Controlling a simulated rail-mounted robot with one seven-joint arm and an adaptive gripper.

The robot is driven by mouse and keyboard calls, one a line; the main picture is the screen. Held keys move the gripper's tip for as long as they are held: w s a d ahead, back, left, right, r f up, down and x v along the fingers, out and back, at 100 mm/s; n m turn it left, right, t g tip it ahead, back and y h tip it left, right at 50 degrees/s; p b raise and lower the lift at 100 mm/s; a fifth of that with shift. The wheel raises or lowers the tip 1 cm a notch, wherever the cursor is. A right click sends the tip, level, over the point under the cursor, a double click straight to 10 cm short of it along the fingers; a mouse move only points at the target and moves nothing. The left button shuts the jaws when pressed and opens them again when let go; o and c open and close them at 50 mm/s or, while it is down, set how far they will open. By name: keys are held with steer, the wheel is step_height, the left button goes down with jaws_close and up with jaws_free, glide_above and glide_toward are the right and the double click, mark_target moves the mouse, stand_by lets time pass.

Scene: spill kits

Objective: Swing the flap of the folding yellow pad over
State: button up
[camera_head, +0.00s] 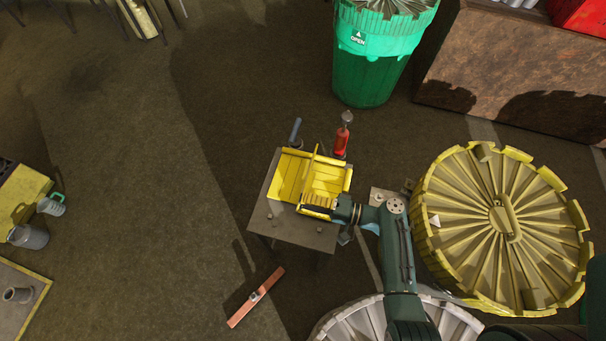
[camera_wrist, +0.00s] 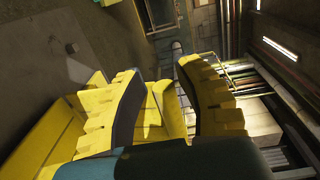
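The folding yellow pad (camera_head: 290,176) lies on a small dark table in the head view. A thin yellow upright part (camera_head: 311,170) stands across its middle, seen almost edge-on. I cannot tell whether this is the flap. Ribbed yellow panels lie on both sides of it. My gripper (camera_head: 321,209) is at the pad's lower right edge, low over the table. In the wrist view, the two yellow, toothed fingers of my gripper (camera_wrist: 165,100) stand apart with dark inner faces. Yellow pad surface (camera_wrist: 50,137) shows beyond and between them. Contact with the pad is unclear.
The table (camera_head: 270,222) also bears small knobs. A red bottle (camera_head: 342,139) and a dark cylinder (camera_head: 295,131) stand behind the pad. A large yellow lidded drum (camera_head: 465,225) is at right, a green bin (camera_head: 368,70) behind.

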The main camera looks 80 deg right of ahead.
steer(key=w+a+p, duration=0.1)
steer(key=a+p, duration=0.1)
steer(key=a, duration=0.4)
stand_by(0.5)
steer(key=shift+p, duration=0.3)
step_height(320, 180, up, 5)
steer(key=p, duration=0.4)
steer(key=shift+p, duration=0.3)
